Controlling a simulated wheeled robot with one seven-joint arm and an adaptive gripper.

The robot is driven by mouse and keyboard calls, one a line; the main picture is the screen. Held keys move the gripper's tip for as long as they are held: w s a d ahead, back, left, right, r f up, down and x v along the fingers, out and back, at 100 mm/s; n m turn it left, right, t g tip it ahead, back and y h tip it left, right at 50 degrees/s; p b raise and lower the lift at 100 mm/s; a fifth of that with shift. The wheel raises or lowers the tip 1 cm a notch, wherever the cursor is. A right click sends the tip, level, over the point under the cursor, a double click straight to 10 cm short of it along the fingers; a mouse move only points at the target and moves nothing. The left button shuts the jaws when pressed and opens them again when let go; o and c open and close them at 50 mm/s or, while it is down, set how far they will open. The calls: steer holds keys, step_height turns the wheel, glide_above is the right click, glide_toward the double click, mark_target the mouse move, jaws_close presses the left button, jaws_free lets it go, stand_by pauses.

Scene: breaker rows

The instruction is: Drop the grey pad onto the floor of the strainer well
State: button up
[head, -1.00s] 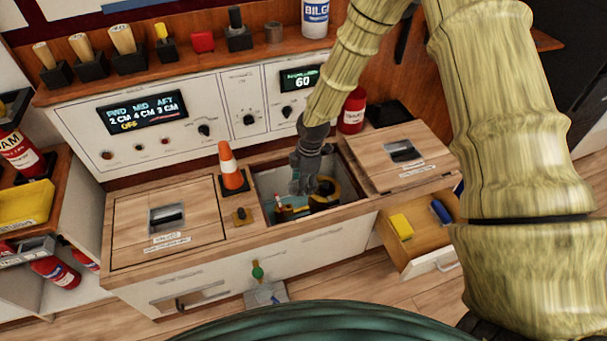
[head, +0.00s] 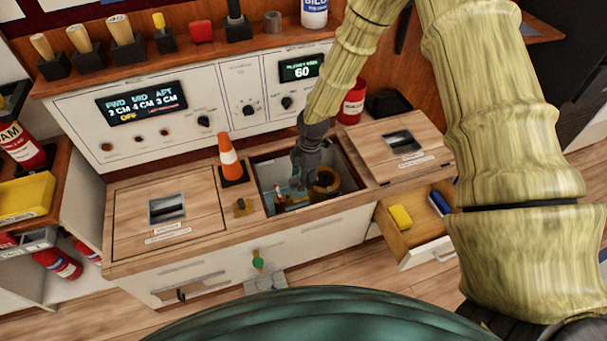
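The strainer well (head: 350,185) is the open square hole in the wooden counter, between two wooden hatch lids. My gripper (head: 299,186) points down inside the well, near its left side. Its fingers are small and dark here, so I cannot tell whether they are open or shut. I cannot make out the grey pad; it may be hidden by the gripper or the well's walls. A round yellow-and-black part (head: 326,182) sits in the well, right of my gripper. A small red-and-white item (head: 281,195) is at the well's left.
An orange cone (head: 231,160) stands on the counter by the well's left edge. The left lid (head: 190,225) lies flat; the right lid (head: 415,160) is beside the well. An open drawer (head: 420,232) at the right holds a yellow block (head: 401,216) and a blue cylinder (head: 439,203).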

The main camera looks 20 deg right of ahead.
mark_target(308, 176)
step_height(308, 176, down, 7)
steer(key=b, duration=0.2)
stand_by(0.6)
steer(key=shift+r, duration=0.1)
steer(key=o, duration=1.1)
steer(key=r, duration=0.4)
steer(key=d+r, duration=0.1)
steer(key=r, duration=0.7)
steer(key=shift+d, duration=0.25)
